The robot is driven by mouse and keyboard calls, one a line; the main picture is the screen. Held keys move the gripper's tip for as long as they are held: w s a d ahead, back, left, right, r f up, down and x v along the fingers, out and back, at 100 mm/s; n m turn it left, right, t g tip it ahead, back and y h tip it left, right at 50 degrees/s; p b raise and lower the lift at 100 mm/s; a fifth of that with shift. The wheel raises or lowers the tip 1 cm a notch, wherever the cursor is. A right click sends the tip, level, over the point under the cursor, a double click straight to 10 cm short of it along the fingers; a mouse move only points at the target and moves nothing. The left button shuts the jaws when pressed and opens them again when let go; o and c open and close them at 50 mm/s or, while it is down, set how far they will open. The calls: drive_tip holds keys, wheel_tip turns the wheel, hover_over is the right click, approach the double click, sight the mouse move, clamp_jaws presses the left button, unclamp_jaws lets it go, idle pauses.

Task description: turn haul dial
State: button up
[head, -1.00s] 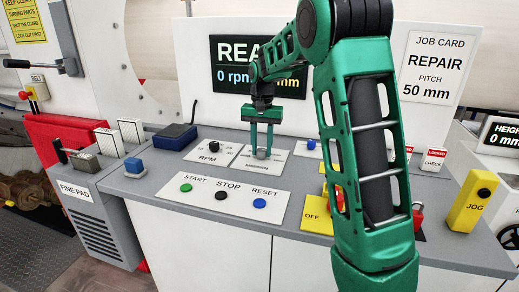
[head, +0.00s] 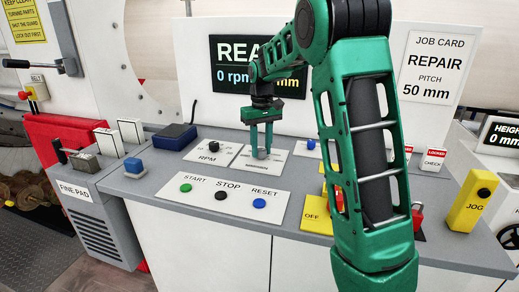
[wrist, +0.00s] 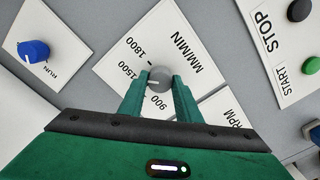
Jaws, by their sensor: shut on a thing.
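The haul dial is a small grey knob (wrist: 159,76) on a white plate marked MM/MIN with 900, 1500 and 1800. It has a pale pointer line, which faces left in the wrist view, toward the side between 900 and 1500. My green gripper (wrist: 158,92) is shut on the dial, one finger on each side of it. In the head view my gripper (head: 262,152) points down at the plate, and its fingers mostly hide the dial (head: 262,155).
A black RPM knob (head: 213,145) stands just left. START (head: 186,188), STOP (head: 221,195) and RESET (head: 259,203) buttons lie in front. A blue RUN knob (wrist: 35,50) is close by. The display (head: 230,75) stands behind, partly hidden by my arm.

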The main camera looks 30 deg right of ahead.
sight(261, 149)
drive_tip(key=shift+w+r+n, duration=0.1)
drive_tip(key=shift+n, duration=0.2)
drive_tip(key=o, duration=1.1)
drive_tip(key=shift+c, duration=0.2)
wheel_tip(261, 149, up, 11)
drive_tip(key=shift+f, duration=0.2)
